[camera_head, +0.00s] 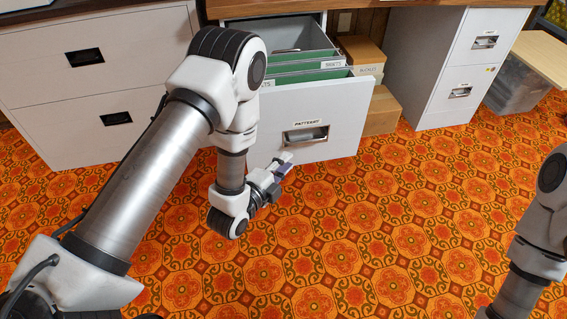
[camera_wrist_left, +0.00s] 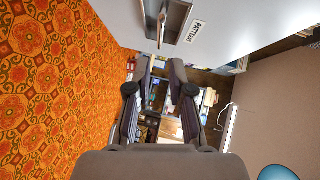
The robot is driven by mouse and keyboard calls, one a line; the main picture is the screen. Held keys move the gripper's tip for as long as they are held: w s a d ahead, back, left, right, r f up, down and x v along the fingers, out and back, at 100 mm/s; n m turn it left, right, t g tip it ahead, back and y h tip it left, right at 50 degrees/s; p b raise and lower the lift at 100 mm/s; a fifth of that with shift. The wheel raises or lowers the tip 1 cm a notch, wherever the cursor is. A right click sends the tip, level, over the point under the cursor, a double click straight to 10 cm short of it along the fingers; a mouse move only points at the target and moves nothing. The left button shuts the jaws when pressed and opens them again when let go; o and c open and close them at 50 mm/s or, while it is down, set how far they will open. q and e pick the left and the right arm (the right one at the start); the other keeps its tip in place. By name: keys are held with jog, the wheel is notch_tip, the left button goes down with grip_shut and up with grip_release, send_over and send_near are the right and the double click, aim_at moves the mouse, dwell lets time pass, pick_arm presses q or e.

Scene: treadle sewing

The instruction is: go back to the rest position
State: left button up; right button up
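My left gripper (camera_head: 286,163) hangs in front of the pulled-out cabinet drawer, just below and left of its handle (camera_head: 305,134). In the left wrist view its two fingers (camera_wrist_left: 161,72) stand apart with nothing between them. No contact with the drawer front (camera_head: 343,113) is visible. The drawer front carries a label reading PATTERNS; the label and handle also show at the top of the left wrist view. Part of my right arm shows at the right edge of the head view, but its gripper is out of the picture.
Green hanging folders (camera_head: 298,75) stand in the open drawer. A white cabinet (camera_head: 55,75) is on the left, another (camera_head: 455,70) on the right. Cardboard boxes (camera_head: 364,58) sit beside the drawer, and a clear bin (camera_head: 515,88) is at far right. The orange patterned floor (camera_head: 330,240) is clear.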

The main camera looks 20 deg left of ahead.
pick_arm(q)
jog(key=shift+s, duration=0.1)
dwell(0.3)
jog(key=s+a+f+n+g+y, duration=0.25)
jog(key=s+f+g, duration=0.25)
jog(key=s+f, duration=0.4)
jog(key=s+a+f+n+g, duration=0.1)
jog(key=s+f+n+g, duration=0.4)
jog(key=s+n, duration=0.3)
jog(key=s+a+f+n+g, duration=0.2)
jog(key=s+f+n+g, duration=0.4)
jog(key=s, duration=0.5)
notch_tip(320, 180, up, 30)
jog(key=n+p, duration=0.2)
jog(key=p, duration=2.6)
jog(key=shift+s+d+r+y, duration=0.15)
jog(key=shift+s+d+y, duration=0.15)
jog(key=shift+y, duration=0.15)
